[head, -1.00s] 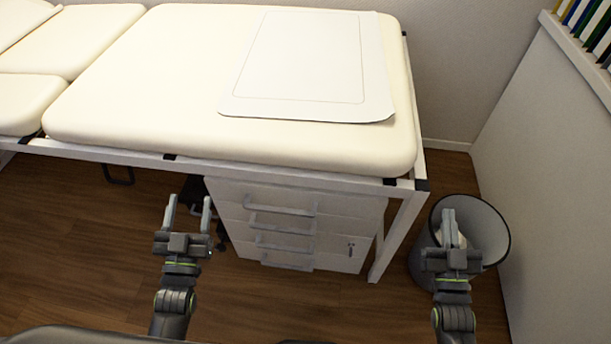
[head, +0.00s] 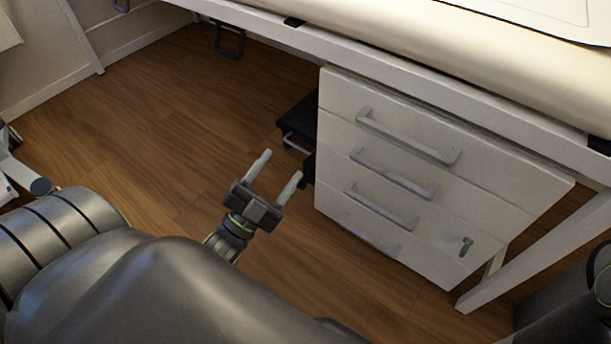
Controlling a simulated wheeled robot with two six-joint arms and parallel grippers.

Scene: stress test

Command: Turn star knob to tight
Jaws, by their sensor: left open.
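I cannot make out a star knob in the head view. My left gripper (head: 281,164) is open and empty, its two pale fingers pointing up and away over the wooden floor, left of the drawer cabinet. The treatment table's white frame (head: 390,72) runs along the top right, with a black loop-shaped handle (head: 229,40) hanging under it at the upper left. My right gripper is not in view.
A white drawer cabinet (head: 400,222) with several grey handles stands under the table. A dark object (head: 298,118) is partly hidden behind its left side. A dark bin (head: 555,292) is at the lower right. The wooden floor (head: 150,130) at left is clear.

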